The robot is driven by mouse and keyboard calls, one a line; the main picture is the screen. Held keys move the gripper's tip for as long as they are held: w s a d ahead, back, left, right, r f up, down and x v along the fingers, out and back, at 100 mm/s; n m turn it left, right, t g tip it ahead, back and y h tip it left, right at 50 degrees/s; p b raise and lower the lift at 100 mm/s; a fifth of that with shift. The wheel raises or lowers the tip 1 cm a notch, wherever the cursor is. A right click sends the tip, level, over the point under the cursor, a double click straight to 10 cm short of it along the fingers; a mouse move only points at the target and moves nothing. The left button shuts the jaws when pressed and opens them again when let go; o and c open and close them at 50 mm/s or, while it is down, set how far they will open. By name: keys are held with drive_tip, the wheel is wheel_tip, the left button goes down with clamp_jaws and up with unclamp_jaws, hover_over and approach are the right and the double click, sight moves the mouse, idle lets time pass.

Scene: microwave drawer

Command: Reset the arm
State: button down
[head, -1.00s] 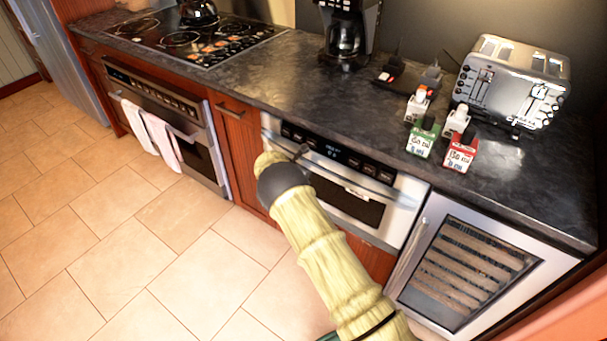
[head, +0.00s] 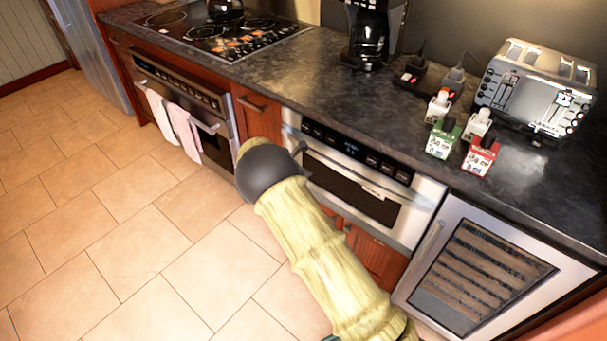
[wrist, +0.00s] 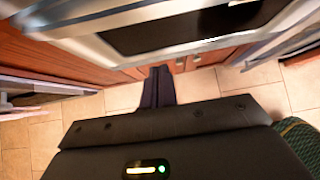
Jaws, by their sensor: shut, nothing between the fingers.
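My gripper (wrist: 158,88) shows in the wrist view with its dark fingers together and nothing between them. It points toward the wooden cabinet front and tiled floor below the microwave drawer. In the head view my arm reaches up from the bottom, and its end hides the gripper. The microwave drawer (head: 400,210) is a steel-fronted unit with a dark window, set under the counter and closed. In the wrist view its front (wrist: 190,25) fills the top, apart from my fingers.
The dark counter (head: 300,90) holds a toaster (head: 535,95), a coffee maker (head: 372,35) and several small bottles and cartons. A wine cooler (head: 490,270) stands right of the microwave drawer. An oven (head: 215,140) with towels is left. The tiled floor (head: 120,250) is clear.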

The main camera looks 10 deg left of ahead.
drive_tip(key=s+d+r+m+g+y+p, duration=0.1)
drive_tip(key=s+d+r+m+g+p, duration=0.15)
drive_tip(key=s+d+r+m, duration=0.35)
drive_tip(key=s+d+r+m+g+y+p, duration=0.1)
drive_tip(key=s+d+r+m+g+p, duration=0.2)
drive_tip(key=d+r+m, duration=0.5)
drive_tip(key=s+d+r+m+y+p, duration=0.1)
drive_tip(key=s+d+r+m+p, duration=0.1)
drive_tip(key=s, duration=0.6)
drive_tip(key=s+d+r+m+y+p, duration=0.1)
drive_tip(key=s+d+r+m, duration=0.3)
drive_tip(key=s+r+m, duration=0.2)
drive_tip(key=s+d+r+m+y+p, duration=0.1)
drive_tip(key=s+d+r+m+p, duration=0.1)
drive_tip(key=s+r+m, duration=0.3)
drive_tip(key=s+d+m, duration=0.1)
drive_tip(key=s+m, duration=0.1)
drive_tip(key=s, duration=0.2)
drive_tip(key=shift+s+t+p, duration=0.3)
drive_tip(key=shift+s+t, duration=0.05)
